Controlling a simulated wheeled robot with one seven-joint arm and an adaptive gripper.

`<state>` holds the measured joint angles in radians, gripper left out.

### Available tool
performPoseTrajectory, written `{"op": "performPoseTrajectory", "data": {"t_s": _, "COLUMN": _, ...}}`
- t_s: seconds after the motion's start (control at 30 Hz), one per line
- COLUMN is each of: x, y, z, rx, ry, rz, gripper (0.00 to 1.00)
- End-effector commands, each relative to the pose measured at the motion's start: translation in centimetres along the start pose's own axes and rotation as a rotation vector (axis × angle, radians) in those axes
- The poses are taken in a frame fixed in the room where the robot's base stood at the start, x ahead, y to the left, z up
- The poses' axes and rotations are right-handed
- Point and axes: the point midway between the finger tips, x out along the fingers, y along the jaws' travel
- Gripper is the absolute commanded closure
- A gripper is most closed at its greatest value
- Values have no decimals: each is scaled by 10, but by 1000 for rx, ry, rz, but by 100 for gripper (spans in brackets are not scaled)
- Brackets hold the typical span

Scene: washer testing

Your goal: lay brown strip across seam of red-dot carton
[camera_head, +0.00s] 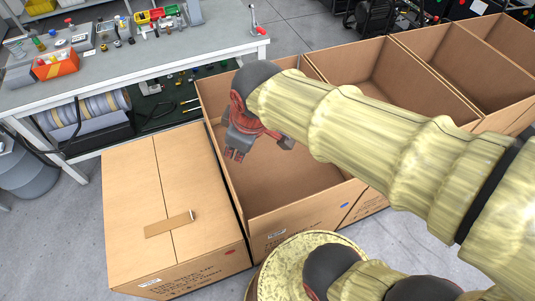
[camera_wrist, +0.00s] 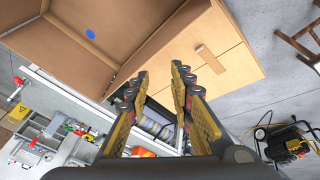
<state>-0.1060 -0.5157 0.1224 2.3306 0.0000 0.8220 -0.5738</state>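The red-dot carton (camera_head: 128,185) is closed and stands at the left in the head view, with its red dot (camera_head: 230,252) on the front side. Its top has a seam running from back to front. The brown strip (camera_head: 168,224) lies across this seam, near the front, at a slight slant. The strip also shows on the carton top in the wrist view (camera_wrist: 210,59). My gripper (camera_head: 262,150) is above the open carton to the right, apart from the strip. Its two fingers (camera_wrist: 160,78) are spread with nothing between them.
An open carton (camera_head: 302,213) with a blue dot stands right beside the closed one. More open cartons (camera_head: 425,68) continue to the right. A workbench (camera_head: 215,46) with tools and bins is behind. Grey floor (camera_head: 50,240) is free at the left.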

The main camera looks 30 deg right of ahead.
Motion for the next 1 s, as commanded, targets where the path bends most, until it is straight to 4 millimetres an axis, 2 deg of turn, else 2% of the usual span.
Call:
{"op": "performPoseTrajectory", "data": {"t_s": 0.03, "x": -16, "y": 0, "z": 14, "rx": 125, "ry": 20, "rz": 23, "gripper": 77}}
{"op": "performPoseTrajectory", "data": {"t_s": 0.1, "x": -30, "y": -2, "z": 31, "rx": 290, "ry": 41, "rz": 43, "gripper": 77}}
{"op": "performPoseTrajectory", "data": {"t_s": 0.2, "x": -44, "y": -5, "z": 50, "rx": 477, "ry": 68, "rz": 62, "gripper": 77}}
{"op": "performPoseTrajectory", "data": {"t_s": 0.33, "x": -53, "y": -9, "z": 64, "rx": 623, "ry": 88, "rz": 73, "gripper": 77}}
{"op": "performPoseTrajectory", "data": {"t_s": 0.5, "x": -55, "y": -11, "z": 69, "rx": 675, "ry": 94, "rz": 76, "gripper": 77}}
{"op": "performPoseTrajectory", "data": {"t_s": 1.0, "x": -55, "y": -10, "z": 68, "rx": 670, "ry": 94, "rz": 75, "gripper": 77}}
